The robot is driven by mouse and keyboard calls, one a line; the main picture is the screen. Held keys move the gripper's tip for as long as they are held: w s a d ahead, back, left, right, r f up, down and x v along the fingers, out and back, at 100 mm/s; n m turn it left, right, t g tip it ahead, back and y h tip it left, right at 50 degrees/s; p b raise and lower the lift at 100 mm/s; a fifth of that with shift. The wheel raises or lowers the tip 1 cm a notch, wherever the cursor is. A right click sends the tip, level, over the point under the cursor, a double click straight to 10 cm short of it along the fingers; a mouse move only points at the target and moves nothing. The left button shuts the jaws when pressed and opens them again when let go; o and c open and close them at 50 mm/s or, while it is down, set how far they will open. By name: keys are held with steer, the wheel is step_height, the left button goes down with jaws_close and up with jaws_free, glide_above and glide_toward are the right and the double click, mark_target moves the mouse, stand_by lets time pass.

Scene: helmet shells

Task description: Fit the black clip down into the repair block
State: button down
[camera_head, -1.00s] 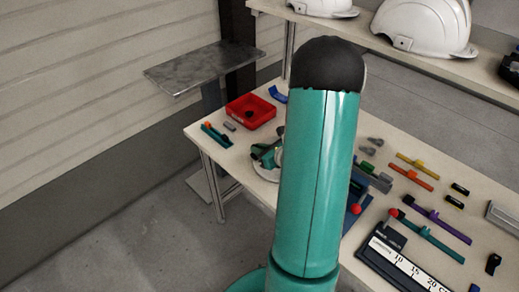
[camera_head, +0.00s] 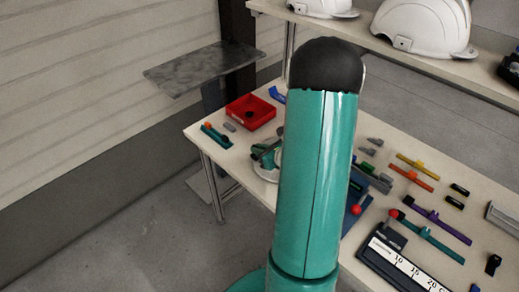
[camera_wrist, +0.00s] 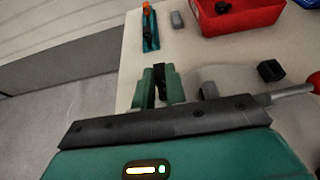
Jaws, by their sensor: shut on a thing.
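My gripper (camera_wrist: 159,90) has green fingers in the wrist view, closed on a dark piece that looks like the black clip (camera_wrist: 160,74), held upright between them. In the head view my gripper (camera_head: 265,153) is over the near left part of the table, partly hidden behind my own arm. I cannot tell for certain which piece is the repair block. A black block (camera_wrist: 271,70) lies on the table to the right of the fingers, apart from them. What lies directly under the held piece is hidden.
A red bin (camera_head: 250,112) with a dark piece in it stands beyond my gripper. A teal strip with an orange piece (camera_head: 216,134) and a small grey block (camera_head: 230,127) lie to its left. Several coloured strips and a dark ruler board (camera_head: 397,262) fill the right side.

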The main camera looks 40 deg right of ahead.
steer(key=shift+f, duration=0.45)
stand_by(0.3)
steer(key=shift+r, duration=0.1)
steer(key=shift+r, duration=0.3)
steer(key=shift+s+a, duration=0.1)
stand_by(0.6)
steer(key=shift+f, duration=0.4)
stand_by(1.0)
steer(key=shift+r, duration=0.1)
steer(key=shift+r, duration=0.3)
steer(key=shift+r, duration=0.1)
